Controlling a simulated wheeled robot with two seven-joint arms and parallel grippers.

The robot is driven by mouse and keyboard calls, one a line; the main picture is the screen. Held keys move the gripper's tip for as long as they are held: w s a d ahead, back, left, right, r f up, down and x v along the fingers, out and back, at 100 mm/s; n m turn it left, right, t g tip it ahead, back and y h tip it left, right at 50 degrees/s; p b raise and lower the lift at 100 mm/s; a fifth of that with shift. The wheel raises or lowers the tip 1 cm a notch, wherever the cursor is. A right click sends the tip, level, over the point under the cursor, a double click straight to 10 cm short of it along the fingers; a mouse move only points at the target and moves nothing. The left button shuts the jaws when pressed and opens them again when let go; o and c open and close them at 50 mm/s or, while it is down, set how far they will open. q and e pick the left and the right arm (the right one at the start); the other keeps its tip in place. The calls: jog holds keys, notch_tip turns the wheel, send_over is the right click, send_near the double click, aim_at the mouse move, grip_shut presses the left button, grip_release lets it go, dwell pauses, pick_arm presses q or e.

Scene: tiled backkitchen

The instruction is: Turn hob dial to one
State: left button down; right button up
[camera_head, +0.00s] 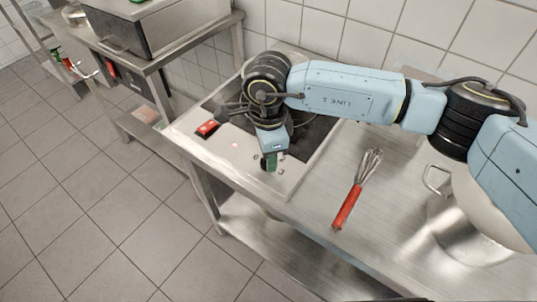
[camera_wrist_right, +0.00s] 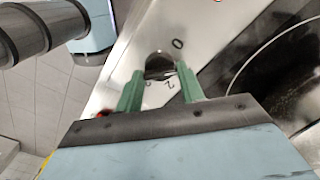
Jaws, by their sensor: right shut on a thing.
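The hob (camera_head: 308,127) has a dark glass top set in a pale metal panel on the steel counter. In the head view the right gripper (camera_head: 269,163) points down at the front of the panel and hides the dial. The dial's exact setting is unclear. My left gripper is in neither view.
A whisk with a red handle (camera_head: 347,208) lies on the counter right of the hob. A large steel pot (camera_head: 462,240) stands farther right. A red object (camera_head: 207,128) lies on the panel's left side. Another steel table with an appliance (camera_head: 160,30) stands at the upper left.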

jog(key=m+b, duration=0.1)
jog(key=m, duration=0.2)
jog(key=shift+m, duration=0.4)
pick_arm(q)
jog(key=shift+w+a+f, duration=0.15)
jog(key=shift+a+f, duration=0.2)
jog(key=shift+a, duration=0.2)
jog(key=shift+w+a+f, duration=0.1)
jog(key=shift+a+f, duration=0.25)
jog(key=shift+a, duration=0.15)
pick_arm(e)
jog(key=o, duration=1)
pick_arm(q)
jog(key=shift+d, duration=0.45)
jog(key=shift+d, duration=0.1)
